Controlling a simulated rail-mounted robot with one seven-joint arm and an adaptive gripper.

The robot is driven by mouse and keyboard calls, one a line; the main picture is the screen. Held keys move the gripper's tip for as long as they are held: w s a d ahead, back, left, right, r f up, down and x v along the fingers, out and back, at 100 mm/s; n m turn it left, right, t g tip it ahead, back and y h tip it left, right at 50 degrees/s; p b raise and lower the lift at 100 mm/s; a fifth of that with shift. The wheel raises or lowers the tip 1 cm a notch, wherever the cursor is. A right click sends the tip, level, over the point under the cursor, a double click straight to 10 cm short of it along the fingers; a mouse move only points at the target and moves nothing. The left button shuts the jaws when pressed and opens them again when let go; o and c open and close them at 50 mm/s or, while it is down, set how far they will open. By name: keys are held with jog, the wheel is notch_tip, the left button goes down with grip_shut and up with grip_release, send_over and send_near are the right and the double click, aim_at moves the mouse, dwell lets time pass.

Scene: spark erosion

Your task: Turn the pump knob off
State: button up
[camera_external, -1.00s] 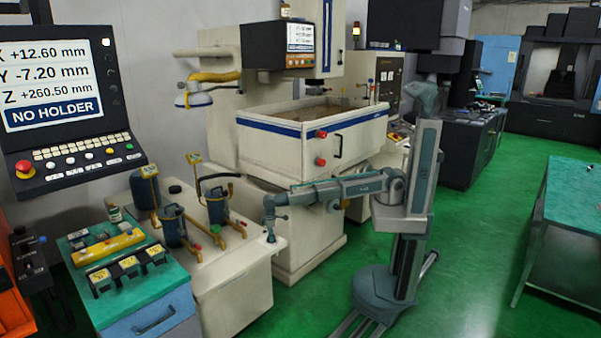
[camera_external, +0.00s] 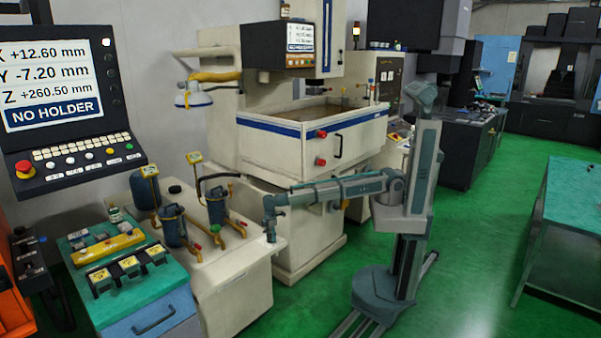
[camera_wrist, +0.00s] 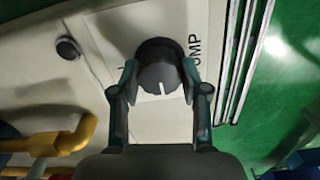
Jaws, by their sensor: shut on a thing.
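The pump knob (camera_wrist: 157,69) is a round dark knob with a white pointer line, in the upper middle of the wrist view. Its line points to the bottom of that picture. It sits on a pale label plate (camera_wrist: 112,30); only "UMP" can be read, the rest of the word is hidden. My gripper (camera_wrist: 160,80) is shut on the knob, one finger on each side. In the external view my gripper (camera_external: 271,236) points down at the right end of the cream pump cabinet top, and the knob there is too small to make out.
A small dark round part (camera_wrist: 68,48) lies left of the knob. A yellow pipe (camera_wrist: 62,140) is at the lower left. In the external view, blue pump filters (camera_external: 173,226) stand left of my gripper, and the cream machine (camera_external: 280,160) is behind.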

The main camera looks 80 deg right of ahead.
jog(key=o, duration=1.1)
jog(key=shift+o, duration=0.2)
notch_tip(320, 180, up, 12)
